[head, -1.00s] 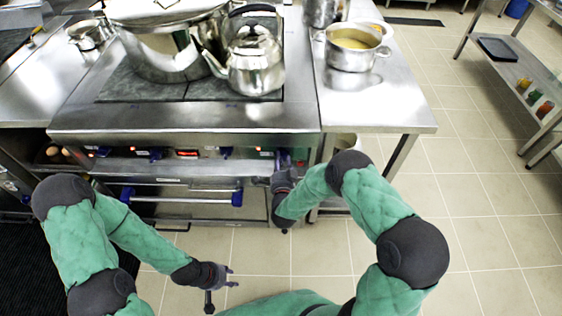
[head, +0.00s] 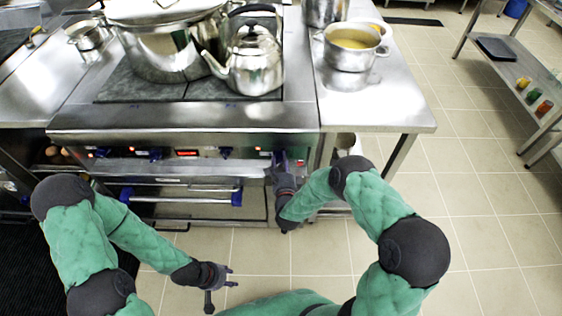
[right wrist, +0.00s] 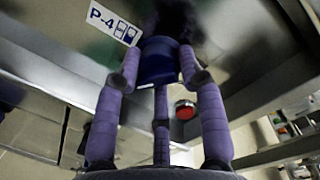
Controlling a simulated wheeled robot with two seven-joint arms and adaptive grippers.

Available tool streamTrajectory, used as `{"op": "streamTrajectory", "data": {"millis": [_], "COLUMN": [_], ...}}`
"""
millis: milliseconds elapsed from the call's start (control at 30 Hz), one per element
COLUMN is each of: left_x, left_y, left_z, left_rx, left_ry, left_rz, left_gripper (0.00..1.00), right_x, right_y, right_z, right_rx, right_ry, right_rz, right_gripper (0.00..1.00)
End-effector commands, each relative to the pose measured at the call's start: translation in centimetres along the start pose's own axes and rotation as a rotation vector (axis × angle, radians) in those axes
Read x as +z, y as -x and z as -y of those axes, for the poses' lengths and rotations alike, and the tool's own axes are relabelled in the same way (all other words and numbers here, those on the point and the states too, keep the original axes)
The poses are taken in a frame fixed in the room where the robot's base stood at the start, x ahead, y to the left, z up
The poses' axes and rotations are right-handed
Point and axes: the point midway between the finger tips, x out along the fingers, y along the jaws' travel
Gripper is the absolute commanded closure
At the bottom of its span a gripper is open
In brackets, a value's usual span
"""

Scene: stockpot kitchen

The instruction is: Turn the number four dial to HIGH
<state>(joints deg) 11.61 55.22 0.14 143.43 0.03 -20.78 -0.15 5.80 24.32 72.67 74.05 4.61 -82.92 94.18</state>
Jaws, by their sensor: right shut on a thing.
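The number four dial is a blue knob (right wrist: 158,62) in the right wrist view, below a label reading P-4 (right wrist: 115,22). My right gripper (right wrist: 160,75) has its fingers closed around the knob's sides. In the head view the right gripper (head: 280,160) is at the right end of the stove's front panel (head: 190,143), where it hides most of that knob. The knob's pointer and any HIGH mark cannot be made out. My left gripper (head: 222,283) is open and empty, low over the floor and away from the stove.
Other blue knobs (head: 226,151) sit along the panel, with an oven rail (head: 180,198) below. A red round part (right wrist: 185,109) is near the right gripper. A kettle (head: 254,65) and a stockpot (head: 165,45) stand on the stove.

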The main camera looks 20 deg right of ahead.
Motion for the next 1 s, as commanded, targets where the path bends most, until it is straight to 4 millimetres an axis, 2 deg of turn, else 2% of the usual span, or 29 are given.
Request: {"op": "streamTrajectory", "data": {"millis": [33,300,733,767,833,1000], "left_x": [0.00,-0.01,0.00,0.00,0.00,-0.01], "left_y": [0.01,0.00,-0.01,-0.01,-0.01,-0.01], "left_z": [0.00,0.00,0.00,0.00,0.00,0.00], "left_rx": [0.000,0.000,0.000,0.000,0.000,0.000], "left_ry": [0.000,0.000,0.000,0.000,0.000,0.000], "left_rz": [0.000,0.000,0.000,0.000,0.000,0.000], "left_gripper": [0.60,0.60,0.60,0.60,0.60,0.60], "right_x": [-0.38,-0.45,-0.52,-0.53,-0.51,-0.34], "right_y": [-0.39,-0.34,-0.29,-0.28,-0.27,-0.14], "right_z": [0.63,0.51,0.40,0.39,0.36,0.16], "right_rx": [-0.018,-0.021,-0.019,-0.019,-0.018,-0.012], "right_ry": [-0.019,-0.084,-0.092,-0.092,-0.092,-0.091], "right_rz": [-0.009,-0.006,-0.007,-0.007,-0.007,-0.002], "right_gripper": [0.93,0.93,0.93,0.57,0.38,0.37]}}
